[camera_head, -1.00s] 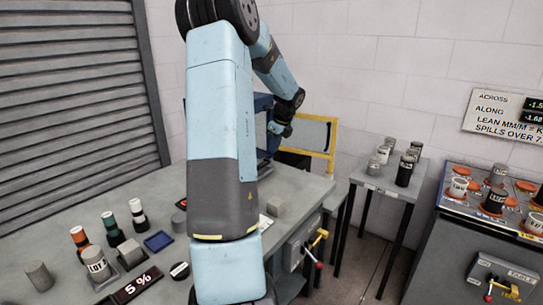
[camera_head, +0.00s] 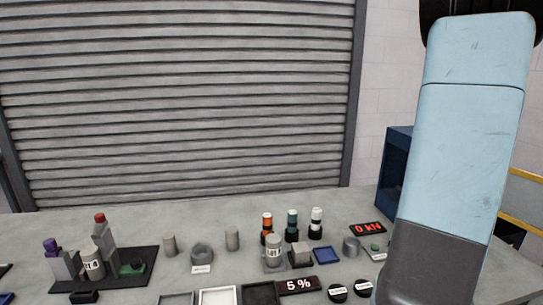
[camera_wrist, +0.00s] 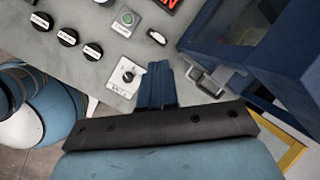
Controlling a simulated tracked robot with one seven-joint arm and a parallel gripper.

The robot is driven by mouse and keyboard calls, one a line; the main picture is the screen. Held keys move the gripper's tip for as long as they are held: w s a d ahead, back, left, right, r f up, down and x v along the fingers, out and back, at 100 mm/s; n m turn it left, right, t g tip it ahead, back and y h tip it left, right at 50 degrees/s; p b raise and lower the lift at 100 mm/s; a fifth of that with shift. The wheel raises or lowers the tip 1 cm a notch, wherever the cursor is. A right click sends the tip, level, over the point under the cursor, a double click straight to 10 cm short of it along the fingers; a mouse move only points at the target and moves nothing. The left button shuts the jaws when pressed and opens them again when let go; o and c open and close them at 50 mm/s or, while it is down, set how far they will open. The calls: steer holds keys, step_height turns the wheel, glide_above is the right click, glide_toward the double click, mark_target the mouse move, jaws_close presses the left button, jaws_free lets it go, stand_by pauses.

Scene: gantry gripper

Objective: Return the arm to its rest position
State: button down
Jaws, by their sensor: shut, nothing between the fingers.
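My gripper (camera_wrist: 158,70) shows in the wrist view as two dark blue fingers close together, with nothing between them. It is over the front edge of the grey bench (camera_wrist: 105,75), beside a small white dial plate (camera_wrist: 126,75). In the head view my arm's light blue and grey links fill the right side; the gripper itself is hidden or out of frame there.
A yellow frame (camera_head: 522,200) is farther right. Bottles (camera_head: 291,227), weights and trays (camera_head: 217,296) crowd the bench before the shutter (camera_head: 180,100).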

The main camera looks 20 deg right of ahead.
steer(key=s+a+r+n, duration=0.1)
steer(key=a+r+n, duration=0.2)
steer(key=a+n, duration=0.65)
steer(key=a+r+n, duration=0.4)
steer(key=a, duration=1)
steer(key=s+a+n+t, duration=0.1)
steer(key=s+a+n, duration=1.1)
steer(key=a+n, duration=0.2)
steer(key=shift+s+a+f+t+h, duration=0.25)
steer(key=shift+a+f, duration=0.2)
steer(key=shift+a, duration=0.75)
